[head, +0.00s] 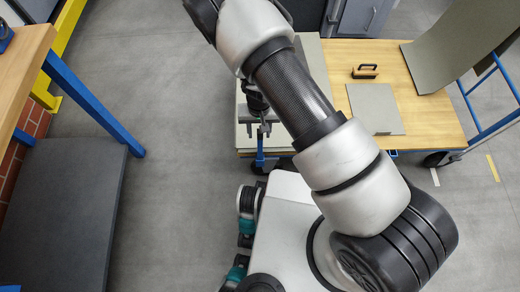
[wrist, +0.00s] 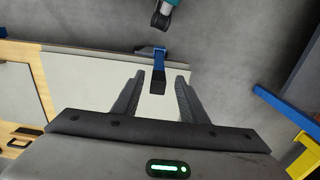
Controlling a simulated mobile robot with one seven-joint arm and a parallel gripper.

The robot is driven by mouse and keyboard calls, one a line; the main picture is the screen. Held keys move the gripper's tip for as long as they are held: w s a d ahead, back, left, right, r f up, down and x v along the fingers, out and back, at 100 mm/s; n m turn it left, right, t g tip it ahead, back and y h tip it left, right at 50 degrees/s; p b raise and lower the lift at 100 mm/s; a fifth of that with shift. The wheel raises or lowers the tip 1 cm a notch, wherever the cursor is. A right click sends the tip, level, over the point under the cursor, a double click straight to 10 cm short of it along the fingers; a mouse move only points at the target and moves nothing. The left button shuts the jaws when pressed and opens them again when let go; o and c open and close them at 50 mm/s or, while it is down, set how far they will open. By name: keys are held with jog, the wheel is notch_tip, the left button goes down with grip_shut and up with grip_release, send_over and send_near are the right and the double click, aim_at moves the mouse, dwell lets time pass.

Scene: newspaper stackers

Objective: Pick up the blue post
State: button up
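The blue post (head: 260,156) stands at the near left corner of the wooden cart in the head view, partly hidden by my arm. In the wrist view the blue post (wrist: 159,61) shows in the middle, with a dark end towards the camera. My gripper (wrist: 159,77) is open and empty, its two fingers on either side of the dark end in the picture. Whether the fingers reach down to its depth I cannot tell. In the head view my gripper (head: 264,129) points down above the cart's left edge, close to the post.
The wooden cart top (head: 428,117) carries grey boards (head: 375,108) and a dark-handled tool (head: 365,71). A workbench with a blue leg (head: 92,103) and a dark mat (head: 60,215) are at left. Grey floor (head: 170,110) between them is clear.

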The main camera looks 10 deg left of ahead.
aim_at(260, 139)
jog(key=shift+w+d+f+b, duration=0.1)
jog(key=shift+f+b, duration=0.25)
jog(key=shift+f, duration=1.2)
jog(key=shift+w+f+b, duration=0.1)
jog(key=shift+f+b, duration=0.25)
jog(key=shift+f, duration=1.15)
jog(key=shift+c, duration=0.4)
grip_shut()
